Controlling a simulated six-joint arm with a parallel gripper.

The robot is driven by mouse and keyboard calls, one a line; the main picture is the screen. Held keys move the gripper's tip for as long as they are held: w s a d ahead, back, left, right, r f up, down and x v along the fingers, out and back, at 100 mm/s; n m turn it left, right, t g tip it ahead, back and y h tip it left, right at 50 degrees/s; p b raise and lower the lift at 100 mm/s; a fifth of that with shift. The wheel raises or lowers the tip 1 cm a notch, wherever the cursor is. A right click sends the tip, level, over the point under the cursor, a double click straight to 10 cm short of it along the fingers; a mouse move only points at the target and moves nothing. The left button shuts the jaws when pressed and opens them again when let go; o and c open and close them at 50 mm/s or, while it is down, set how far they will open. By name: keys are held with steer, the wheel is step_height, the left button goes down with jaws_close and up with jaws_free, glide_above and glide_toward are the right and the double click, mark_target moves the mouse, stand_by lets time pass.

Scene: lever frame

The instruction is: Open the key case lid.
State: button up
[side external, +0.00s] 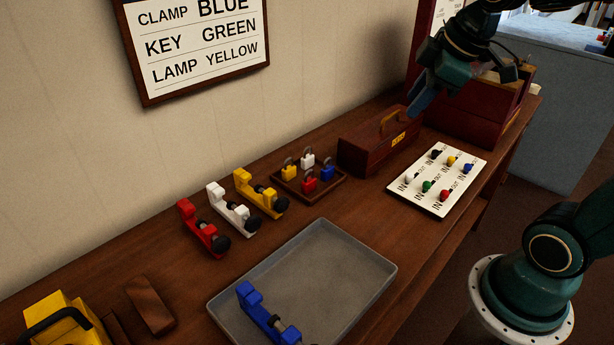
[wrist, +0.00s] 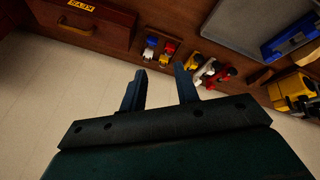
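The key case (side external: 370,153) is a dark red box with a brown handle (side external: 388,122) on top and a yellow label on its front. It stands against the back wall, and its lid looks shut. In the wrist view the case (wrist: 105,28) is at the top left, with its yellow label reading KEYS. My gripper (side external: 419,104) is above the right end of the case, apparently close to it. In the wrist view its two fingers (wrist: 160,72) are apart with nothing between them.
A white panel (side external: 437,181) with coloured knobs lies right of the case. A tray of padlocks (side external: 309,183) is left of it, then several coloured clamps (side external: 233,210). A grey tray (side external: 335,262) holds a blue clamp. A larger red box (side external: 480,110) stands behind at right.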

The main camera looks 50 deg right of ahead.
steer(key=w+d+f+n, duration=0.4)
steer(key=w+d+n, duration=0.2)
steer(key=w+d, duration=0.45)
steer(key=n, duration=0.6)
glide_toward(393, 115)
steer(key=shift+w+d+f, duration=0.15)
steer(key=shift+w+d, duration=0.1)
steer(key=shift+w+f, duration=0.1)
steer(key=shift+f, duration=0.15)
steer(key=shift+x, duration=4.35)
steer(key=shift+a, duration=0.15)
steer(key=shift+w+f, duration=0.1)
steer(key=shift+f, duration=0.35)
steer(key=shift+c, duration=0.4)
steer(key=shift+a, duration=0.1)
jaws_close()
